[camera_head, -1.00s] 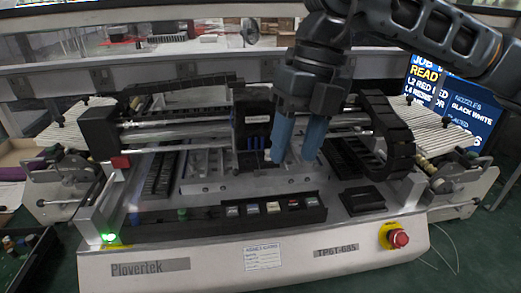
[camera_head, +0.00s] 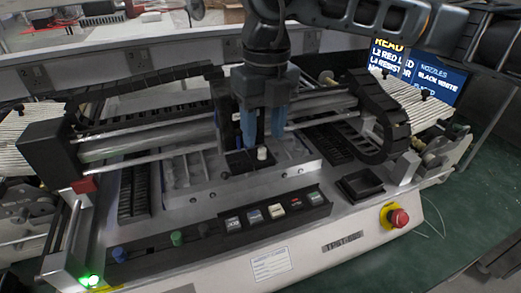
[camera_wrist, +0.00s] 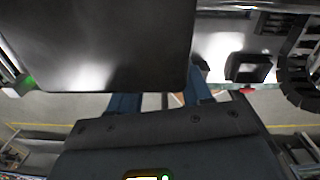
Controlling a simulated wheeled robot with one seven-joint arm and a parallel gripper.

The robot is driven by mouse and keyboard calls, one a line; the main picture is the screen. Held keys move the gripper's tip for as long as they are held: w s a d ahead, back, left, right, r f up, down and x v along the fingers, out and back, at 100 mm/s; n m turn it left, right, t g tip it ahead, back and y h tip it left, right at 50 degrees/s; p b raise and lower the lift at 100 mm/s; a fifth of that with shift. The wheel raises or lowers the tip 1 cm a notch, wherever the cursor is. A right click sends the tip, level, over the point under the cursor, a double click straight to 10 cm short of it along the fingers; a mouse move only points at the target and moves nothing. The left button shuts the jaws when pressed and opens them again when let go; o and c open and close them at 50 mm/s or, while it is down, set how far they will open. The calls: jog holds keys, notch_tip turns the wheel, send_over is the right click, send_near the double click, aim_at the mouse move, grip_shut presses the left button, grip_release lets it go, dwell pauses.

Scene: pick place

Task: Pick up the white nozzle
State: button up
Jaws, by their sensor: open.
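A small white upright cylinder, which looks like the white nozzle (camera_head: 262,154), stands on the dark part in the middle of the machine in the head view. My gripper (camera_head: 262,136) is open and points down, with its two blue fingers apart. In the head view, the fingertips appear just above the white nozzle, one to each side; I cannot tell the exact gap in depth. In the wrist view, my blue fingers (camera_wrist: 160,101) are apart, with a large dark surface in front of them. The nozzle cannot be made out there.
The machine's gantry rails (camera_head: 145,147) and black cable chain (camera_head: 382,120) flank the gripper. A black square tray (camera_head: 360,184) lies at right, near a red emergency button (camera_head: 398,217). A row of coloured buttons (camera_head: 277,210) runs along the front. A monitor (camera_head: 425,75) stands behind.

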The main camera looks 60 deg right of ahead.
aim_at(262, 149)
jog(key=shift+a+f, duration=0.15)
jog(key=shift+f, duration=1.65)
jog(key=shift+c, duration=0.5)
grip_shut()
